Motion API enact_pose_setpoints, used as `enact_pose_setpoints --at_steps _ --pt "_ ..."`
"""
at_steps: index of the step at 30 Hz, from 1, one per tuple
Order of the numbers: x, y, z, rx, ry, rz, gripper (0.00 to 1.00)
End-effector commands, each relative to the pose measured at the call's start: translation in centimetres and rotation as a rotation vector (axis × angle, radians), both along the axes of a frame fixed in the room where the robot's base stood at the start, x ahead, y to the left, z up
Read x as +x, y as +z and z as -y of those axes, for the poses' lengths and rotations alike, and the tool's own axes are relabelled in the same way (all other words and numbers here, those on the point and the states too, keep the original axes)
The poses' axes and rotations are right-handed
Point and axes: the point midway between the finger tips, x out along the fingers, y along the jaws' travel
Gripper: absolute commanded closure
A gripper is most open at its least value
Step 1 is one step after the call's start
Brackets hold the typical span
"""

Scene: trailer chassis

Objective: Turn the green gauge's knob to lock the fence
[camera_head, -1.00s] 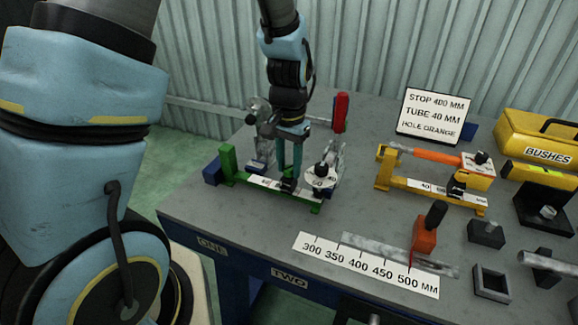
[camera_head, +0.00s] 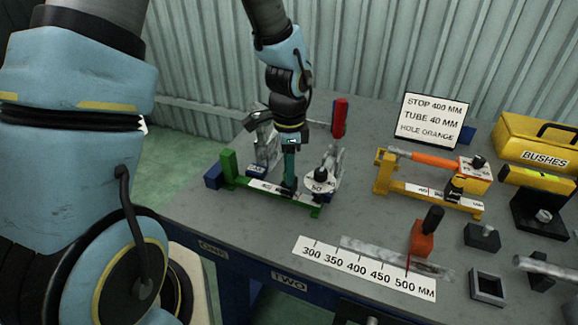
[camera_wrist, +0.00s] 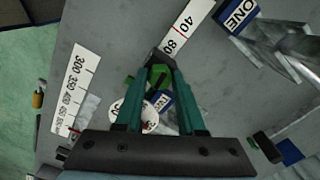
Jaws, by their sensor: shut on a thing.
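The green gauge (camera_head: 228,164) lies on the left of the bench, with a white scale strip (camera_head: 262,186) along its green bar. A small dark fence with its knob (camera_head: 288,191) sits on the bar. My gripper (camera_head: 289,181) points down with its fingers shut on this knob; the fingers largely hide it. In the wrist view, the teal fingers (camera_wrist: 160,72) converge over a green part and a dark part, with the scale's "40" and "80" beyond. A round white dial with a black top (camera_head: 319,180) stands just right of the gripper.
A yellow gauge (camera_head: 420,192) with an orange tube stands to the right. A sign (camera_head: 434,117) reads stop 400 mm, tube 40 mm, hole orange. A ruler (camera_head: 362,268), an orange stop (camera_head: 423,238) and a red-handled clamp (camera_head: 339,118) are also on the bench.

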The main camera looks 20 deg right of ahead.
Motion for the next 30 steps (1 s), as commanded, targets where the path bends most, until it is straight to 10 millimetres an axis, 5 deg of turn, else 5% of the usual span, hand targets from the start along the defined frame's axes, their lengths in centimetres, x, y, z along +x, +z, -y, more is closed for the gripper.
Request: enact_pose_setpoints --at_steps 25,26,30 --pt "0.04 0.06 0.07 -0.001 -0.141 0.002 1.00" --pt "0.04 0.06 0.07 -0.001 -0.141 0.002 0.60" --pt "0.03 0.05 0.05 -0.001 -0.141 0.002 0.48"
